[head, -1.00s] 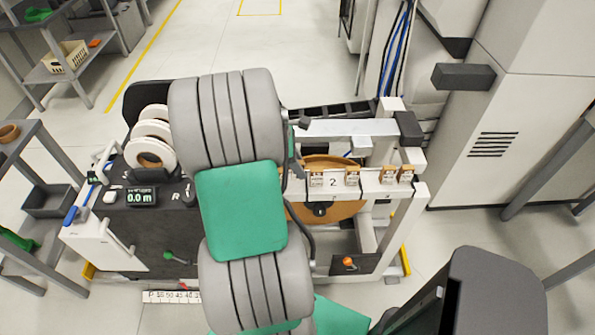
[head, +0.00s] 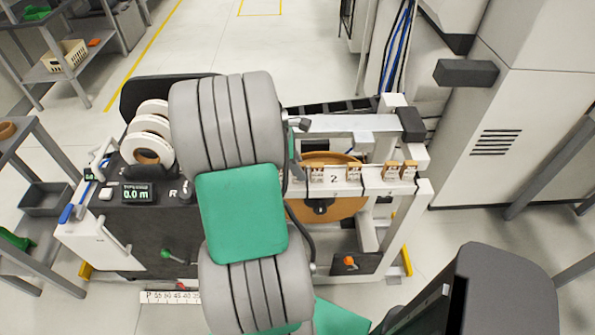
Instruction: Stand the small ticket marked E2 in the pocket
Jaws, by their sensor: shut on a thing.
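My arm, with its grey ribbed joints and green cover, crosses the middle of the head view. It hides my gripper and whatever is in it, as well as part of the machine. A white rail (head: 370,187) on the machine carries small tan holders with pale tickets: one holder (head: 317,173) left of a plate marked 2 (head: 334,179), another (head: 353,172) right of it, and a pair (head: 399,171) near the rail's right end. Their print is too small to read. I cannot make out which ticket is E2 or which pocket is meant.
The edge-banding machine has white tape rolls (head: 149,133), a display reading 0.0 m (head: 137,193) and a brown disc (head: 330,206) behind the rail. A grey cabinet (head: 510,110) stands at right. Shelves (head: 65,75) stand at left. The floor behind the machine is clear.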

